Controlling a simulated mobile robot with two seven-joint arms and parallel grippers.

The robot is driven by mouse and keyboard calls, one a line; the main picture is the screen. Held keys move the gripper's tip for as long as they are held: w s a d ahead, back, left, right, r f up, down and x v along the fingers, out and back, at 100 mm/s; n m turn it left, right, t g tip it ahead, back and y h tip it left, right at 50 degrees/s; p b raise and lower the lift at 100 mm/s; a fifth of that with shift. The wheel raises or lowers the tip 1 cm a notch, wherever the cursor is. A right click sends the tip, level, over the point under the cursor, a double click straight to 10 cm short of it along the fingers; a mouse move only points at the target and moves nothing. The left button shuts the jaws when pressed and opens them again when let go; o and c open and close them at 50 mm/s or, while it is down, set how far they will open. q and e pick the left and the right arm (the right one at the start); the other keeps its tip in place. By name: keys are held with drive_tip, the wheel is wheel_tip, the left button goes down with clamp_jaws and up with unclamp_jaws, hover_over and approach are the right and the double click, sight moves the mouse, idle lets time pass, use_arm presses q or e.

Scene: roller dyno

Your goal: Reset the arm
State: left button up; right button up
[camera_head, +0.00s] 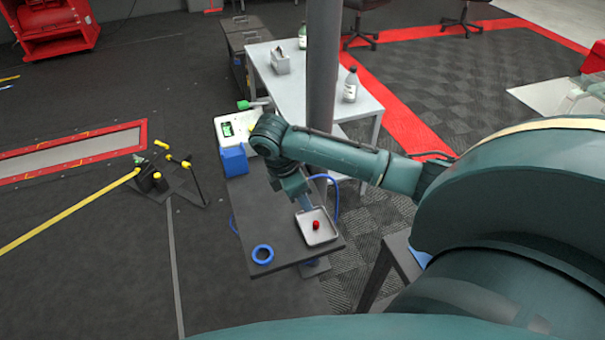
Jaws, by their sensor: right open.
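My right arm comes in from the right, and its wrist bends down over the dark bench (258,222). My right gripper (306,206) points down at the upper left edge of a small white tray (326,237). It is open, and nothing shows between its fingers. A small red object (316,225) lies in the tray, apart from the gripper. I cannot tell if the fingers touch the tray edge. My left gripper is not in view.
A blue ring (263,254) lies at the bench's near end. A blue container (234,160) and a white device (226,128) stand at its far end. A grey post (321,70) rises by the white table (292,82), which holds bottles. A blue hose (337,195) curves beside the arm.

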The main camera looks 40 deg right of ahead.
idle(0.4)
drive_tip(key=a+f+y, duration=0.1)
drive_tip(key=a+f, duration=0.1)
drive_tip(key=a, duration=0.1)
drive_tip(key=s+a+f+m+t+y, duration=0.1)
drive_tip(key=a+f, duration=0.1)
drive_tip(key=f, duration=0.1)
drive_tip(key=s+a+f+t+y, duration=0.1)
drive_tip(key=a+f, duration=0.1)
drive_tip(key=a, duration=0.1)
drive_tip(key=shift+s+a+f, duration=0.1)
drive_tip(key=shift+a+f, duration=0.05)
drive_tip(key=shift+a, duration=0.15)
drive_tip(key=s+a+f+m+t+y, duration=0.35)
drive_tip(key=s+a+m+t, duration=0.25)
drive_tip(key=a, duration=0.3)
drive_tip(key=s+d+r+m+t+p, duration=0.1)
drive_tip(key=s+r+m+t, duration=0.2)
drive_tip(key=s+m, duration=0.1)
drive_tip(key=shift+s+r+m+t, duration=0.3)
drive_tip(key=shift+r, duration=0.05)
drive_tip(key=shift+d, duration=0.1)
